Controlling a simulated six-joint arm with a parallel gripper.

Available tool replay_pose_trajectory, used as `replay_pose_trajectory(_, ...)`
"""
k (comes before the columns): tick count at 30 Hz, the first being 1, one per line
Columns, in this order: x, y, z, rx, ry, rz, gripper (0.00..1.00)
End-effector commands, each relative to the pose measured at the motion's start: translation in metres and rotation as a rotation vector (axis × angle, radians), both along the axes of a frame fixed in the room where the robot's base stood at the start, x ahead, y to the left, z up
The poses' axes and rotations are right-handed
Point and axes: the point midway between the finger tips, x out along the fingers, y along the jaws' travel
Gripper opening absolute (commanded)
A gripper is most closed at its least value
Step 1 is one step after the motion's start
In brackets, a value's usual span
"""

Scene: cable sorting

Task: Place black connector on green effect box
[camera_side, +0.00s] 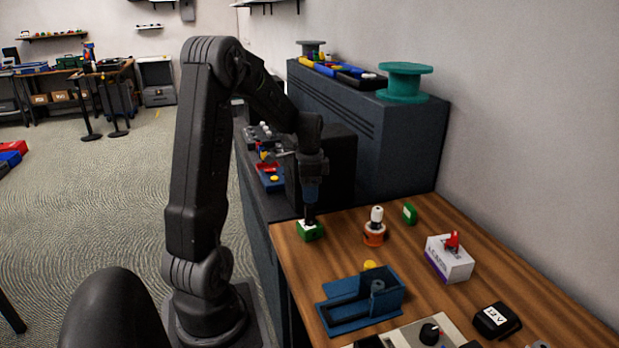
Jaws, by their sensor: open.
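A green box (310,233) with a white top sits on the wooden table (340,238) near its far left edge. My gripper (310,217) points straight down just above this box. Its fingers are dark and small in the picture, and I cannot tell whether they touch the top. A small dark shape shows on or just over the white top; I cannot tell whether it is the black connector or my fingertips. A smaller green block (410,213) stands at the back of the table near the wall.
An orange and white bottle-like item (375,228) stands right of the green box. A white box with a red part (449,260), a blue tray (352,322), a yellow round piece (370,265) and a black labelled box (496,322) are nearer. A dark cabinet (405,145) rises behind.

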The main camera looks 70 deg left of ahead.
Motion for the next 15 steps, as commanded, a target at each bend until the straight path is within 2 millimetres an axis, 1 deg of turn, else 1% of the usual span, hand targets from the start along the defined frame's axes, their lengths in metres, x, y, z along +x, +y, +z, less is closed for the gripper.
replay_pose_trajectory(1,0.0,0.001,0.01,0.003,-0.003,0.0,0.55)
replay_pose_trajectory(3,0.0,0.0,0.021,0.003,-0.003,0.0,0.55)
replay_pose_trajectory(8,0.0,0.0,0.037,0.002,-0.001,0.0,0.55)
replay_pose_trajectory(10,0.002,-0.004,0.042,0.005,-0.004,0.001,0.55)
replay_pose_trajectory(11,0.003,-0.009,0.045,0.008,-0.007,0.003,0.55)
replay_pose_trajectory(13,0.008,-0.028,0.056,0.026,-0.026,0.009,0.55)
replay_pose_trajectory(14,0.011,-0.04,0.062,0.037,-0.038,0.014,0.55)
replay_pose_trajectory(15,0.015,-0.059,0.07,0.052,-0.06,0.024,0.55)
